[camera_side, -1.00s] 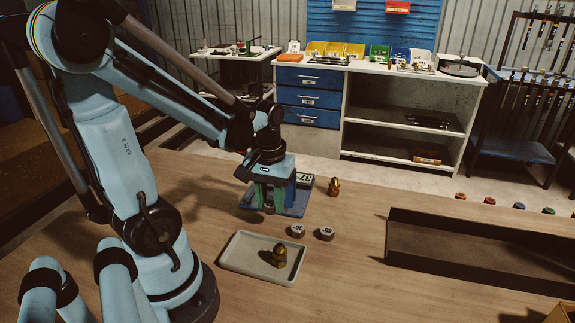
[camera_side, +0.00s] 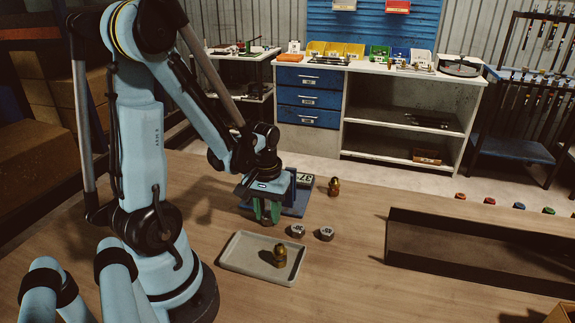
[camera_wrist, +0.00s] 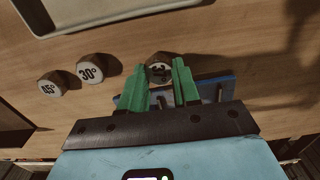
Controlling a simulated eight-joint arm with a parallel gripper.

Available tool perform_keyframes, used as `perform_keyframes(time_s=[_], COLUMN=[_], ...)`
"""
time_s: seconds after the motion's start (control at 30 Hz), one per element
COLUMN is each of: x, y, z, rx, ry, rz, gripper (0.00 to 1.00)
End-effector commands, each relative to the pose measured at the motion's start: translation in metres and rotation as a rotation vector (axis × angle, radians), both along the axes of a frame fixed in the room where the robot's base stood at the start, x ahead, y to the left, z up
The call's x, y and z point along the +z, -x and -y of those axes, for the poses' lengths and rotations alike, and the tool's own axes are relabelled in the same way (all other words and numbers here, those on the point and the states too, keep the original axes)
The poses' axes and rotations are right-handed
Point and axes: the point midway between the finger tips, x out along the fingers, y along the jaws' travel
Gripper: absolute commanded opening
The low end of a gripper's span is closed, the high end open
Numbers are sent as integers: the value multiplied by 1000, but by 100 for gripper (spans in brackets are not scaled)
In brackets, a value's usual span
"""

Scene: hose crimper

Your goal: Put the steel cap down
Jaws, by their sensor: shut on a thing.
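My gripper (camera_side: 267,216) has green fingers and points down beside the blue press base (camera_side: 295,200), low over the wooden table. In the wrist view my gripper (camera_wrist: 160,75) is shut on a steel cap (camera_wrist: 159,66), which shows between the fingertips with a pale marked face. In the side view the fingers hide this cap, and I cannot tell whether it touches the table. Two other steel caps stand on the table: one marked 30° (camera_wrist: 93,72) and one marked 45° (camera_wrist: 50,88). They also show in the side view, the nearer-to-gripper one (camera_side: 297,231) and the other (camera_side: 326,234).
A grey tray (camera_side: 232,262) in front holds a brass fitting (camera_side: 280,256). Another brass fitting (camera_side: 334,187) stands right of the press. A small display (camera_side: 304,180) sits at the press. A long dark trough (camera_side: 470,253) lies on the right. Bare table lies between the caps and trough.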

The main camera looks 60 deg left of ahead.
Motion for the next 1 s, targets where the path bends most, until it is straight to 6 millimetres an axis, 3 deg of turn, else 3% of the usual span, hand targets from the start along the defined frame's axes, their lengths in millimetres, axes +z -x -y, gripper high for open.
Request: perform_keyframes(time_s=[0.23,0.27,0.4,0.77,1.0], x=[-3,-3,-3,-1,18], y=[0,0,0,0,0], z=[0,0,0,0,0], rx=[0,0,0,0,0], ry=[0,0,0,0,0], rz=[0,0,0,0,0], gripper=[0,36,57,57,57])
